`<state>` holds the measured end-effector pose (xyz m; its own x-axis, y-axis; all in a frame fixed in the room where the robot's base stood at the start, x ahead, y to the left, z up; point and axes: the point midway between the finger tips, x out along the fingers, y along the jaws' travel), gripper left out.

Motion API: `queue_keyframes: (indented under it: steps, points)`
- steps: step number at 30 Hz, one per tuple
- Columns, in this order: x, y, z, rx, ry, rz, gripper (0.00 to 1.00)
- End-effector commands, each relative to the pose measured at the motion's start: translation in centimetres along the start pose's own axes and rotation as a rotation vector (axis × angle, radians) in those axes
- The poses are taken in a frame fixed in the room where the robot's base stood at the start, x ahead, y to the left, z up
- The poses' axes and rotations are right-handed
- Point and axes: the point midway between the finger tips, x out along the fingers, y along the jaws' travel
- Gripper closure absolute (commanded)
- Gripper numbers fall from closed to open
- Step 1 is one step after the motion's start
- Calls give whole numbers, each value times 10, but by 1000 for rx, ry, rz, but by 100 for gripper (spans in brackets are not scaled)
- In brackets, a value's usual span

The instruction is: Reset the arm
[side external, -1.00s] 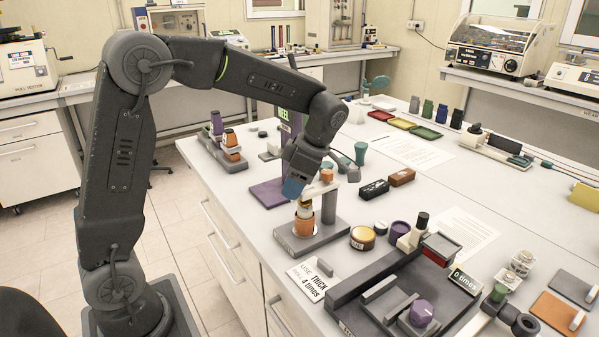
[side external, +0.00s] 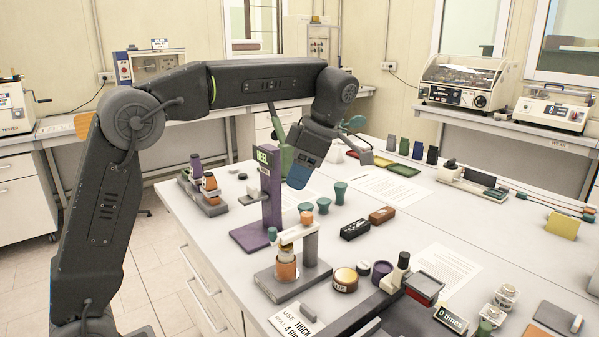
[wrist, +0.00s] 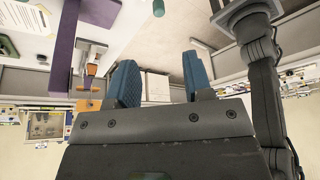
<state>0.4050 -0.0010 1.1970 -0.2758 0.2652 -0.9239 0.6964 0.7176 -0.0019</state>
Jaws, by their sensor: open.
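My gripper (side external: 298,177) is raised above the white table (side external: 385,232), beside the upper part of the purple post marked HEEL (side external: 270,185). Its blue fingers point down and slightly left. In the wrist view my gripper (wrist: 163,82) shows two blue fingers spread apart, with nothing between them. Below and in front of it in the side view, a grey stand (side external: 310,245) has an orange and cream piece (side external: 287,265) in it. My gripper is clear of this stand.
Two teal cups (side external: 340,193), a black block (side external: 354,230) and a brown block (side external: 381,215) lie right of the post. A grey holder with purple and orange bottles (side external: 209,185) stands at left. Coloured trays (side external: 403,170) are farther back. The air around my gripper looks mostly open.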

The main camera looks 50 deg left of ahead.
Motion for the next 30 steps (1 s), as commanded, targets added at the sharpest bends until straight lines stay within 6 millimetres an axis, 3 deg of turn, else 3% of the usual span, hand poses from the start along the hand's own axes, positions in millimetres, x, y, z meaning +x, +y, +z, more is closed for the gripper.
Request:
queue_keyframes:
  steps: [14, 17, 23, 30]
  points:
    - [0, -4, -4, 47, -14, 9, 54]
    - [-1, -14, -12, 186, -56, 37, 54]
    - [8, -52, -36, 679, -170, 178, 54]
    - [35, -103, -59, 1285, -223, 446, 54]
